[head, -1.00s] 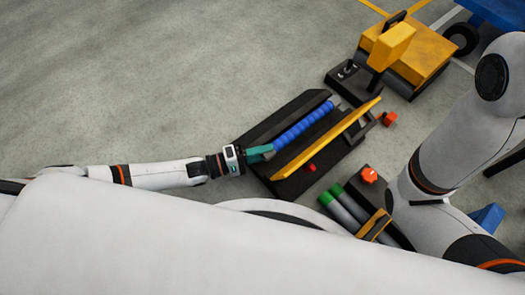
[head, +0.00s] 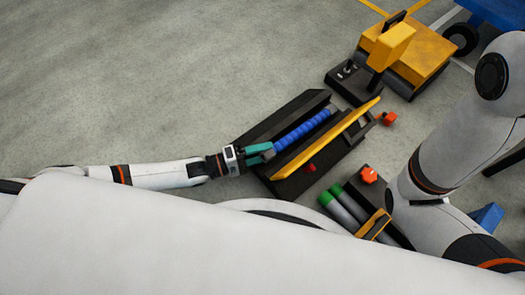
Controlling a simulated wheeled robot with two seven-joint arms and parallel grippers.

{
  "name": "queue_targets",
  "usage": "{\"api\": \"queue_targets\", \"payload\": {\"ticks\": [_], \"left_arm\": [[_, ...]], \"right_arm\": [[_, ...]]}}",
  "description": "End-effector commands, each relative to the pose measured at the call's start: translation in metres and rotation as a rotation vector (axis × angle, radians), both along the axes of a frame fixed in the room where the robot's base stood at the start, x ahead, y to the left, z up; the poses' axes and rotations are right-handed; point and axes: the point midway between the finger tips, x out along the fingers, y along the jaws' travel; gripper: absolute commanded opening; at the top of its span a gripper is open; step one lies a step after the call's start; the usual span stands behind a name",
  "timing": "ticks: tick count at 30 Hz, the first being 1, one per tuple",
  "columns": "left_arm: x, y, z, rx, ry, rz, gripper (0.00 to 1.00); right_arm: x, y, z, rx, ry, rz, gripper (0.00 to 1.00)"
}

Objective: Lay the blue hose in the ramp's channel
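The blue ribbed hose (head: 302,129) lies lengthwise in the channel of the dark ramp (head: 284,118), between its left wall and the yellow panel (head: 326,139). My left gripper (head: 264,150) is at the hose's near end, at the ramp's lower left. Its two teal fingers are spread apart, one on each side of that end. I cannot tell whether either finger still touches the hose. My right arm (head: 440,150) comes down at the right; its gripper is out of view.
A yellow and black machine (head: 418,55) stands beyond the ramp. An orange piece (head: 388,118) lies right of the ramp. A dark tray (head: 352,190) with green-capped grey cylinders (head: 345,207) and an orange knob (head: 369,174) is nearer. Floor at the left is clear.

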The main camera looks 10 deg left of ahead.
Motion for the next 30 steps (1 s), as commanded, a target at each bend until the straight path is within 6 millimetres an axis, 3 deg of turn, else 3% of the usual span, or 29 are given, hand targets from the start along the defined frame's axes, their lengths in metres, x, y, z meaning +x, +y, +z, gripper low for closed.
{"api": "queue_targets", "payload": {"ticks": [5,18,30], "left_arm": [[-0.011,0.019,0.004,0.002,0.001,0.001,0.57],[-0.055,0.091,0.002,0.001,-0.001,0.0,0.57],[-0.061,0.102,0.0,-0.002,-0.001,-0.001,0.57]], "right_arm": [[0.0,0.0,0.014,0.0,0.001,0.0,0.0],[0.0,0.0,0.043,0.0,0.001,0.0,0.0],[0.0,0.0,0.045,0.0,0.0,0.001,0.0]]}}
